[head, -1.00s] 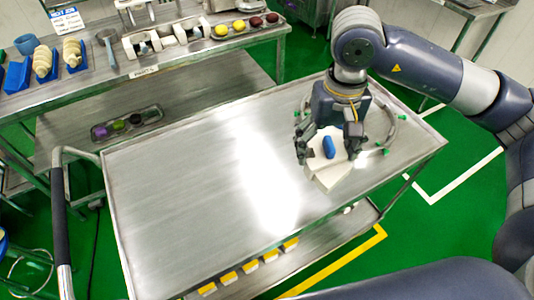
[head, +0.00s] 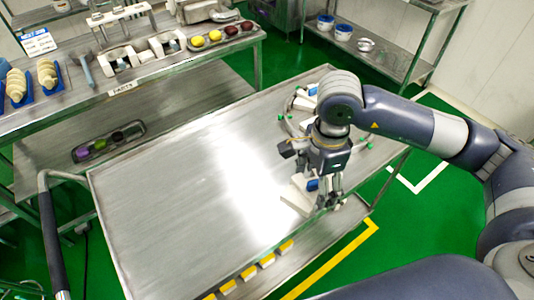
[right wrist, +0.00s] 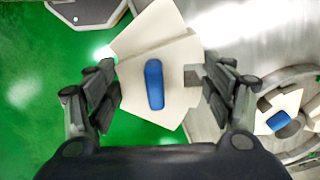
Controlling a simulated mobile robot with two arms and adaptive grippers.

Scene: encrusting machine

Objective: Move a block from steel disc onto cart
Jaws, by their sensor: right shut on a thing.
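My right gripper (head: 325,199) is shut on an off-white block with a blue bar on top, over the front right part of the steel cart (head: 150,210). In the right wrist view the block (right wrist: 177,85) sits between the two fingers (right wrist: 160,95), with its blue bar uncovered. Pale surface also extends beyond the bar; I cannot tell if it is all one block. The steel disc (right wrist: 259,101) with its rim is at the right of the wrist view, bearing another off-white block (right wrist: 287,103) with a blue bar. In the head view my arm partly hides the disc. My left gripper is not in view.
The left and middle of the cart top are bare. A push handle (head: 50,235) stands at its left. Several yellow-and-white items (head: 267,260) show below its front edge. A workbench (head: 165,75) with trays and food stands behind; shelving (head: 390,55) stands at back right.

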